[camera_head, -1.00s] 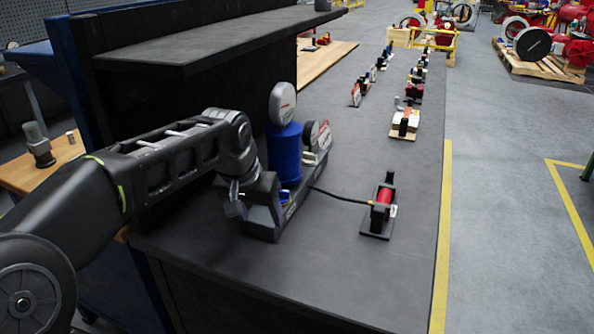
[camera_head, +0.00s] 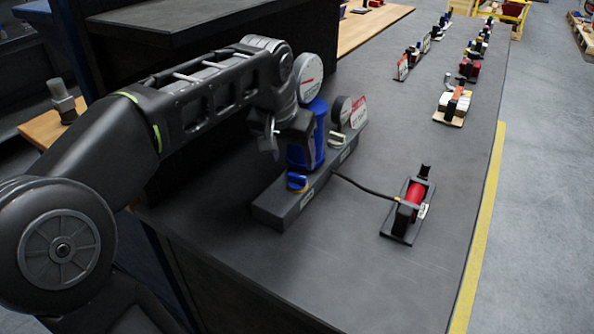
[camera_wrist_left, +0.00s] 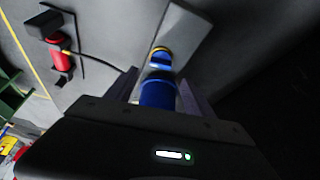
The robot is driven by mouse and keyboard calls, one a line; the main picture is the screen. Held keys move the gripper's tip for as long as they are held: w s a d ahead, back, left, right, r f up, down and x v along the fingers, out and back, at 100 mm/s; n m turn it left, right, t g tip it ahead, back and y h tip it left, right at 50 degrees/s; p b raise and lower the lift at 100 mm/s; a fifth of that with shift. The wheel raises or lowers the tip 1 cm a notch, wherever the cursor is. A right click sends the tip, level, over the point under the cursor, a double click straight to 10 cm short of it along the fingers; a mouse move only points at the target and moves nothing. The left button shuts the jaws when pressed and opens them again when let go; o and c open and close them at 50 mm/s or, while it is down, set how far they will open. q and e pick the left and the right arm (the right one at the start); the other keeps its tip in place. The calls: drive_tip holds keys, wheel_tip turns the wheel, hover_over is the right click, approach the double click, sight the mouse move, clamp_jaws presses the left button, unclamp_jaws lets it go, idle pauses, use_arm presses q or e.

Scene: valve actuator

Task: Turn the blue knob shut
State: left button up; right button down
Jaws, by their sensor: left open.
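The blue knob (camera_head: 297,182) with a yellow ring sits low on the near end of the valve actuator's dark base (camera_head: 280,207). It also shows in the left wrist view (camera_wrist_left: 160,58), just beyond the fingertips. A blue cylinder (camera_head: 318,135) stands on the base behind the knob. In the left wrist view, a blue cylinder (camera_wrist_left: 158,93) appears between the fingers. My left gripper (camera_head: 270,142) is open, above and to the left of the knob in the head view, apart from it. My wrist hides part of the cylinder. My right gripper is not in view.
A round gauge (camera_head: 307,76) tops the cylinder, with a smaller gauge (camera_head: 341,112) beside it. A black cable runs to a red device (camera_head: 411,204) on the right. A dark shelf (camera_head: 190,25) overhangs the back left. The near tabletop (camera_head: 330,270) is clear.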

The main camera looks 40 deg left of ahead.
sight(297, 175)
use_arm(q)
drive_tip(key=x, duration=0.7)
drive_tip(key=shift+c, duration=0.3)
clamp_jaws()
drive_tip(key=shift+r, duration=0.1)
drive_tip(key=shift+a+m+h, duration=0.1)
drive_tip(key=shift+m+h, duration=0.3)
drive_tip(key=shift+m, duration=0.7)
drive_tip(key=shift+o, duration=0.3)
unclamp_jaws()
